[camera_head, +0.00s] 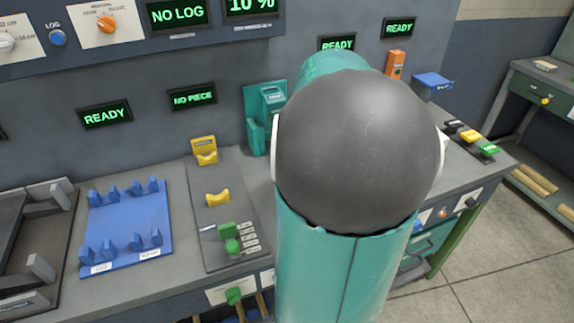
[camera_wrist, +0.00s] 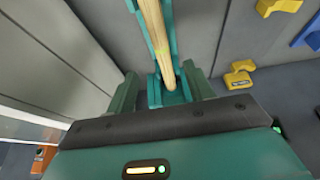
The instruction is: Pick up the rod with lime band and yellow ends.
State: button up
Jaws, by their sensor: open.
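A pale wooden rod (camera_wrist: 154,30) stands in a teal holder in the wrist view, running from the top edge down between my fingers. It has a faint yellow-green patch partway along and a yellowish near end. Its far end is out of frame. My gripper (camera_wrist: 161,76) is open, with one teal finger on each side of the rod. I cannot tell whether either finger touches it. In the head view my own arm hides the gripper and rod.
A teal bracket (camera_head: 265,110) is on the back panel beside my arm. A blue rack (camera_head: 127,225) and a dark plate (camera_head: 224,180) with yellow supports lie to the left. Wooden rods (camera_head: 535,180) lie on a lower shelf at right. Floor at lower right is clear.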

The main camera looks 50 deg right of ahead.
jog(key=x, duration=1)
jog(key=shift+w+d+f, duration=0.1)
jog(key=shift+w+f, duration=0.1)
jog(key=shift+w, duration=0.15)
jog(key=c, duration=1.1)
jog(key=shift+c, duration=0.2)
jog(key=shift+r, duration=0.2)
